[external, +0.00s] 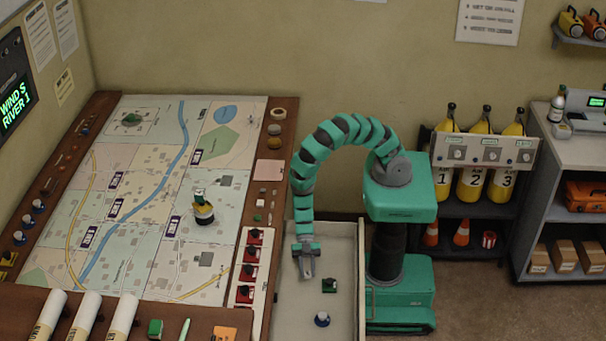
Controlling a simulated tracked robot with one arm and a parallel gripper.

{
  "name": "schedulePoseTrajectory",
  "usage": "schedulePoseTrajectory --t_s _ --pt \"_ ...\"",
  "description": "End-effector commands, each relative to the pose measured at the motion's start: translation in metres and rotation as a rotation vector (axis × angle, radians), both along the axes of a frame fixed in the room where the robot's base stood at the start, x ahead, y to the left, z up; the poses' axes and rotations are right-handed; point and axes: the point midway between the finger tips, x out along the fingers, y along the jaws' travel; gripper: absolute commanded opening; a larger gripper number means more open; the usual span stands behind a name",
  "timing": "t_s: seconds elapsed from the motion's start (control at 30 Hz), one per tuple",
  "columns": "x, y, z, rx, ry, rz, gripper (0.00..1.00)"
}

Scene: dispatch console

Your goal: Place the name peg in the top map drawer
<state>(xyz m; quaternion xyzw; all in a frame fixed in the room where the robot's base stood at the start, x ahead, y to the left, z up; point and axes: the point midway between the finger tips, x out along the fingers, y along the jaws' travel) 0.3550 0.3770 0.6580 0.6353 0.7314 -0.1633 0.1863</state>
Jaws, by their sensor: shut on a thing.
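The open map drawer (287,318) is a pale, shallow tray pulled out between the map table and my base. My gripper (308,274) points down over the back half of the drawer. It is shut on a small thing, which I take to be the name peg. The fingers hide most of it, so its shape and colour are unclear. I cannot tell how far above the drawer floor it is.
The map table (277,185) lies left of the drawer, with red switches (249,270) along its near right edge. A yellow-black figure (204,213) stands on the map. Drawer floor around the two pieces is bare.

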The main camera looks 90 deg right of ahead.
Motion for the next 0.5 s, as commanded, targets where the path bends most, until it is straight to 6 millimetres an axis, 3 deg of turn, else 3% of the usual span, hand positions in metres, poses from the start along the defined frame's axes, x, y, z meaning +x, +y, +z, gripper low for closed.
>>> schedulePoseTrajectory --t_s 0.2,0.5 --pt "0.0 0.0 -0.025 -0.001 0.001 0.0 0.06" --pt "0.0 0.0 -0.026 -0.001 -0.001 0.0 0.06"
